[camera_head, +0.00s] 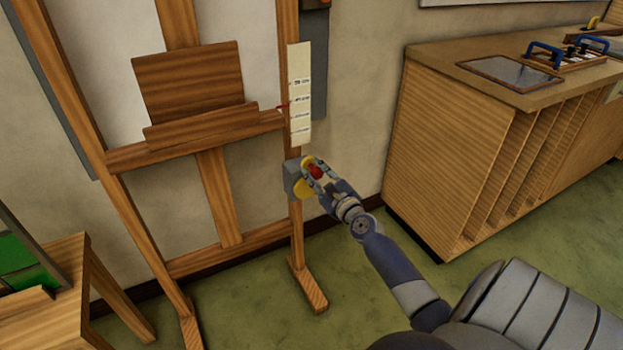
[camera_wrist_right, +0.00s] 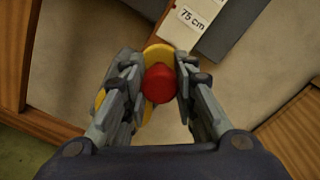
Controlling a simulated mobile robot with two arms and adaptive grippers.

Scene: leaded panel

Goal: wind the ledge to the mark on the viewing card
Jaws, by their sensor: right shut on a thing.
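A wooden easel stands against the wall, with a wooden ledge (camera_head: 203,129) across its front. A white viewing card (camera_head: 300,95) with several marks hangs on the easel's right post. A small red pointer (camera_head: 284,105) at the ledge's right end reaches the card's left edge, near its middle marks. Below the card is a grey box with a yellow wheel and a red knob (camera_head: 316,171). My right gripper (camera_head: 315,173) is shut on the red knob, which shows between its fingers in the right wrist view (camera_wrist_right: 158,83). The yellow wheel (camera_wrist_right: 157,52) is partly hidden behind it. My left gripper is not in view.
A wooden cabinet (camera_head: 455,150) with slots stands at the right, holding a framed glass sheet (camera_head: 508,73) and blue-handled tools. A wooden table (camera_head: 70,320) with a green panel is at the lower left. A label reading 75 cm (camera_wrist_right: 192,18) shows in the wrist view.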

